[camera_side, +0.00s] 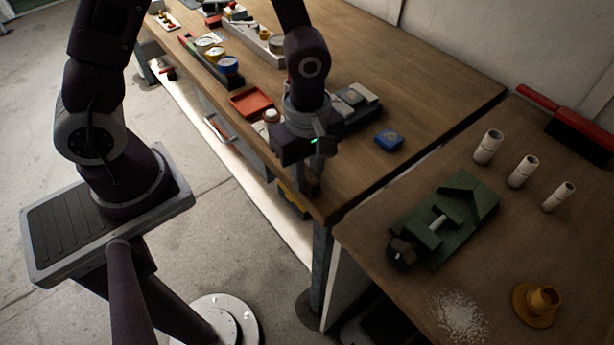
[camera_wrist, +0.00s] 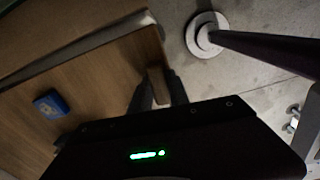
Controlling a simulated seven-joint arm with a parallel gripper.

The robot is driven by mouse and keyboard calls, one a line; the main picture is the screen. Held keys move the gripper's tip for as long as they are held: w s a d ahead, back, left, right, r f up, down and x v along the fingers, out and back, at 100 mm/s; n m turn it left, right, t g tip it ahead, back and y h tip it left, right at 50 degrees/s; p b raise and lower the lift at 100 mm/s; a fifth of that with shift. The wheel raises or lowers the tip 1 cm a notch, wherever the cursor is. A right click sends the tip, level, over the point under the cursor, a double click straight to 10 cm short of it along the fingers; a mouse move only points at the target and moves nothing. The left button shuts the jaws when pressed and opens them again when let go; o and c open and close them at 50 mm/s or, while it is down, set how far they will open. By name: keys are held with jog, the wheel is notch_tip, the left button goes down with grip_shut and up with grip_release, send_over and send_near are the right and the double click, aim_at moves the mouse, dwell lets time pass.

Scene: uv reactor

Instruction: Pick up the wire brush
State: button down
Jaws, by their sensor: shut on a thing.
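My gripper (camera_side: 313,172) is low over the front right corner of the long wooden bench. In the wrist view its two dark fingers (camera_wrist: 157,92) stand on either side of a narrow brown wooden piece, which I take to be the handle of the wire brush (camera_wrist: 158,84). The gripper is shut on it. In the side view a brown bit of the brush (camera_side: 309,187) shows below the fingers at the bench edge. The bristles are hidden, and I cannot tell whether the brush touches the bench.
A blue box (camera_side: 389,140) lies right of my gripper. A red tray (camera_side: 250,103) and several small items lie to its left. A gap separates the second table, holding a green vise (camera_side: 445,220), white tubes (camera_side: 522,171), a yellow flanged part (camera_side: 537,303) and a red-handled brush (camera_side: 570,125).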

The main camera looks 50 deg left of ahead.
aim_at(307, 173)
jog(key=shift+r, duration=0.15)
notch_tip(307, 173, up, 10)
jog(key=shift+f, duration=0.1)
dwell(0.5)
